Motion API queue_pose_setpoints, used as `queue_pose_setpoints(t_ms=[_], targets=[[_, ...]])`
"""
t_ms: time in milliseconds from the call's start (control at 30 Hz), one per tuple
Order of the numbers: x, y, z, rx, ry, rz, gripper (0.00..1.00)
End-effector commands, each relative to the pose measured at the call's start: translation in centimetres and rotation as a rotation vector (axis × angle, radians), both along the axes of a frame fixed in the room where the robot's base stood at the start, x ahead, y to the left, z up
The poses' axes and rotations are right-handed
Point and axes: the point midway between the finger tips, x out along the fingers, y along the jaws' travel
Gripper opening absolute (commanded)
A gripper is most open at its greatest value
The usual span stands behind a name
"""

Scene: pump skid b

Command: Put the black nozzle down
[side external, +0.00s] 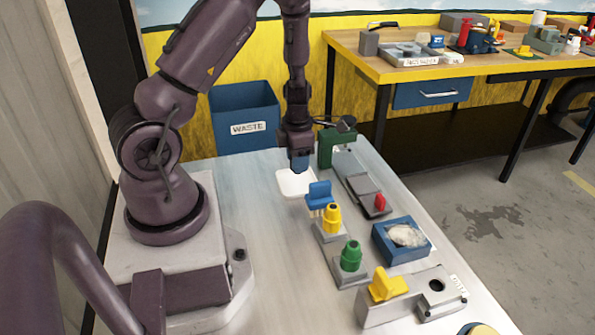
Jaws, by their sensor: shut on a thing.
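My gripper (300,167) points down above the white tray (294,184) near the back of the light bench. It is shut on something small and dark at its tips. This fits the black nozzle, but its shape is too small and hidden to make out. I cannot tell whether it touches the tray. A yellow nozzle (332,217) and a green nozzle (351,256) stand upright on grey blocks, to the right of and nearer than my gripper.
A green stand (325,149) is close behind my gripper. A blue box (389,250) and a grey block with a yellow handle (387,285) lie nearer right. The bench's left middle is clear. A blue waste bin (245,112) is behind.

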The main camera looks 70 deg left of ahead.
Motion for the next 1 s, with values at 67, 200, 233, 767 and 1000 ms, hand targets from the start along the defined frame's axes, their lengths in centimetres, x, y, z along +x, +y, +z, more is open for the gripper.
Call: queue_pose_setpoints(t_ms=[67, 200, 233, 767, 1000], targets=[[-0.1, 0.0, -1.4, -0.003, 0.004, 0.004, 0.09], [-0.1, 0.0, -3.0, -0.002, 0.002, 0.003, 0.09], [-0.1, 0.0, -3.2, -0.002, 0.001, 0.003, 0.09], [0.0, 0.0, -3.5, -0.001, 0.0, 0.002, 0.65], [0.0, 0.0, -3.5, -0.001, 0.0, 0.002, 0.65]])
